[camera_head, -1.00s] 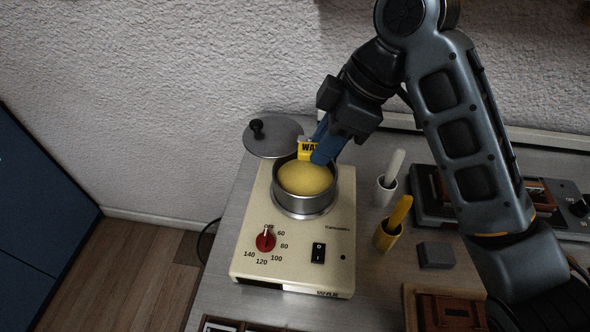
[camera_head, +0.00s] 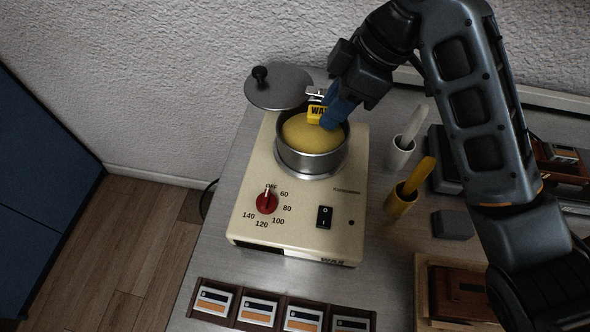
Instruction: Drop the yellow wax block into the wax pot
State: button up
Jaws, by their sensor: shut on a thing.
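The wax pot (camera_head: 311,164) is a round metal pot set in a cream heater (camera_head: 290,209), with yellow wax (camera_head: 309,134) inside. My gripper (camera_head: 327,116) is shut on the yellow wax block (camera_head: 317,111), which is marked with dark letters. The block is at the back right of the pot opening, over or just inside the rim; its exact height above the wax cannot be told. My blue fingers hide part of the block and the pot's right rim.
A metal lid (camera_head: 279,88) with a black knob lies behind the pot. A white cup (camera_head: 399,153) and a yellow cup (camera_head: 401,201), each with a handle sticking out, stand right of the heater. A grey block (camera_head: 453,225) is near them. Several labelled pieces (camera_head: 258,308) sit in a front rack.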

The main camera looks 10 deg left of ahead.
jog(key=o, duration=1.1)
jog(key=shift+r, duration=0.1)
jog(key=p+v, duration=0.1)
jog(key=v, duration=0.6)
jog(key=shift+d+r, duration=0.15)
jog(key=shift+r, duration=0.15)
